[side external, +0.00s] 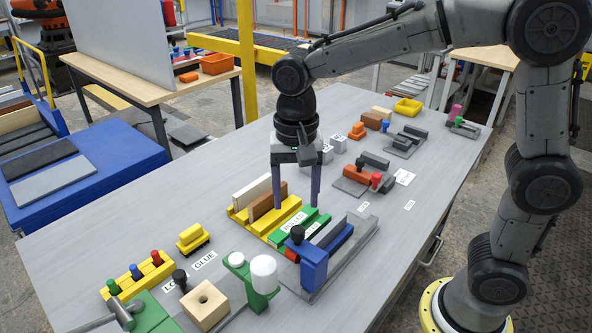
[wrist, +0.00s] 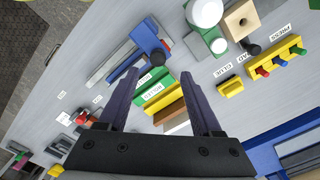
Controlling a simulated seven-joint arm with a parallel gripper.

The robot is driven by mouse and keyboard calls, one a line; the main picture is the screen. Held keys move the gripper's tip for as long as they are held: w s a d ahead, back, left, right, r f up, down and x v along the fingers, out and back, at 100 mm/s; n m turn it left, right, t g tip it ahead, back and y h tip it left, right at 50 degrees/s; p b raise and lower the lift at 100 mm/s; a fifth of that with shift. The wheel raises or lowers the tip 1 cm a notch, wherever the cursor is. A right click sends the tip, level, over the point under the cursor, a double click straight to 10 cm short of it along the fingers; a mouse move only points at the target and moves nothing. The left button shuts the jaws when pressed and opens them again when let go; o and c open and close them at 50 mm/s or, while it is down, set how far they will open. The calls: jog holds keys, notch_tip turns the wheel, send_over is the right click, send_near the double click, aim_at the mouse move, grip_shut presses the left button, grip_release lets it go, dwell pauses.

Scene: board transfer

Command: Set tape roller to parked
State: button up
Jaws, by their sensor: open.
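No part in view is clearly marked as the tape roller. The likeliest is a blue block (side external: 314,266) with a black knob and a small red part beside it, on a grey railed base; it also shows in the wrist view (wrist: 147,37). My gripper (side external: 294,208) is open and empty, pointing down around the green piece and the adjoining yellow rack. In the wrist view, its fingers (wrist: 162,76) stand apart with the green piece between and beyond them. I cannot tell any contact.
The yellow rack (side external: 240,217) holds white and brown boards. A green stand with a white cylinder (side external: 264,275), a wooden block (side external: 206,304) and a yellow peg rack (side external: 137,279) stand nearby. An orange block fixture (side external: 356,178) lies farther back. The table's right strip is mostly clear.

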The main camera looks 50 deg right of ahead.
notch_tip(320, 180, up, 6)
jog(key=shift+f, duration=0.1)
dwell(0.4)
jog(key=s+d+r+t, duration=0.3)
jog(key=s+d+r, duration=0.1)
jog(key=s+d, duration=0.5)
jog(key=s+d+f+n+t, duration=0.1)
jog(key=s+f+n+t, duration=0.1)
jog(key=s+f+n, duration=0.5)
jog(key=shift+s+d+n+t, duration=0.3)
jog(key=shift+s+n, duration=0.25)
jog(key=shift+n, duration=0.45)
